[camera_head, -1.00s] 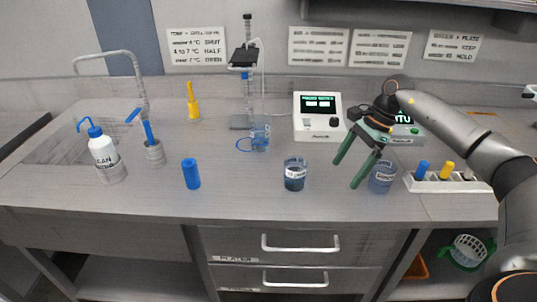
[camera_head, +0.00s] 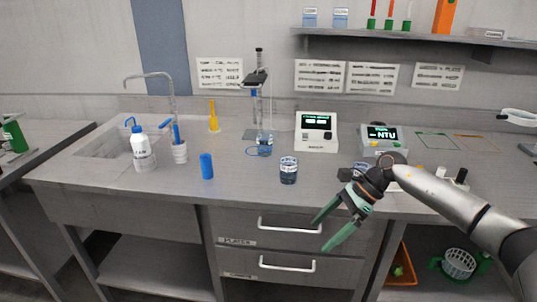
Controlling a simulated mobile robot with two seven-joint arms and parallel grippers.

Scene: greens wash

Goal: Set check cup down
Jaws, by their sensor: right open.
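A clear cup with a white label and dark blue contents (camera_head: 288,171) stands upright on the counter near the front edge. Its label is too small to read, so I cannot tell whether it is the check cup. My right gripper (camera_head: 321,236) is open and empty. Its green fingers point down-left in front of the drawers, to the right of and below that cup in the picture, and apart from it. The second labelled cup is not clearly visible; my right gripper's wrist and arm cover that part of the counter. My left gripper is not in view.
A white instrument (camera_head: 317,132) and a turbidity meter reading NTU (camera_head: 383,139) stand behind. A blue cylinder (camera_head: 206,166), a wash bottle (camera_head: 142,150) and a sink (camera_head: 110,139) are to the left. Drawer handles (camera_head: 288,224) stick out below the counter edge.

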